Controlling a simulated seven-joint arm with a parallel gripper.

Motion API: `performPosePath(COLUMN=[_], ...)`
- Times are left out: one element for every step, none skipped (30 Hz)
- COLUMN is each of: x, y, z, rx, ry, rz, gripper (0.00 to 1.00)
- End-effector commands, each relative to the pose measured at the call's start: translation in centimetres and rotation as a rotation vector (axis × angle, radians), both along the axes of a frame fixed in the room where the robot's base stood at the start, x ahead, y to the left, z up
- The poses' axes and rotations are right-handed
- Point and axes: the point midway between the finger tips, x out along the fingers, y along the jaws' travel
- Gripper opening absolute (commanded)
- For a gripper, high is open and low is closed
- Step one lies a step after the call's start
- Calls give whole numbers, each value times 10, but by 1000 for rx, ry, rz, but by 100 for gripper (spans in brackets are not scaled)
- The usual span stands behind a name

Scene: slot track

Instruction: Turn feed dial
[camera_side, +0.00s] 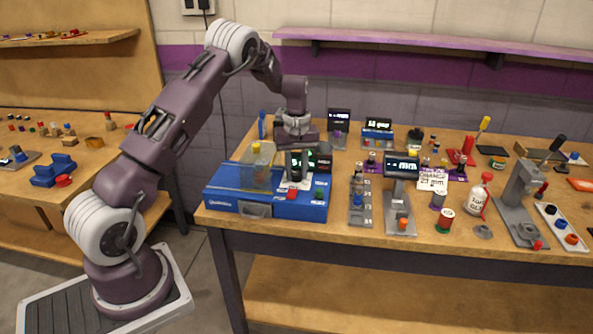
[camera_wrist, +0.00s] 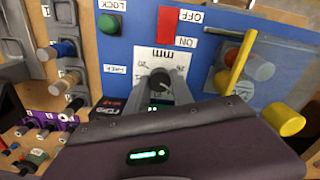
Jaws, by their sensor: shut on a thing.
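The feed dial (camera_wrist: 159,80) is a dark round knob on a white scale plate (camera_wrist: 174,59) marked "mm", on the blue machine (camera_wrist: 262,22). In the wrist view my gripper (camera_wrist: 161,88) reaches the dial with a finger on each side and is shut on it. In the side view my gripper (camera_side: 298,170) points down at the top of the blue machine (camera_side: 225,199). There it hides the dial, and part of the white plate (camera_side: 296,184) shows below it.
A red ON/OFF switch (camera_wrist: 167,22) and a green LOCK button (camera_wrist: 110,25) lie close to the dial. A yellow-knobbed lever (camera_wrist: 285,120) and clear cylinders stand to the right in the wrist view.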

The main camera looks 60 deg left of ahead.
Motion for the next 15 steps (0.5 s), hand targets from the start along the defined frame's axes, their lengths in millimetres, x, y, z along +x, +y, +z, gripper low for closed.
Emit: performPosePath(x=[0,1,0,1,0,0,0,0,0,0,0,0,0,1,1], y=[0,0,0,0,0,0,0,0,0,0,0,0,0,0,0], z=[1,1,1,1,1,1,1,1,1,1,1,1,1,1,1], rx=[0,0,0,0,0,-1,-1,-1,-1,-1,0,0,0,0,0], ry=[-2,-2,-2,-2,-2,-2,-2,-2,-2,-2,-2,-2,-1,-1,-2], rz=[-35,-60,-93,-116,-139,-168,-191,-212,-238,-258,-276,-300,-316,-332,-349], gripper=[0,0,0,0,0,0,0,0,0,0,0,0,0,0,0])
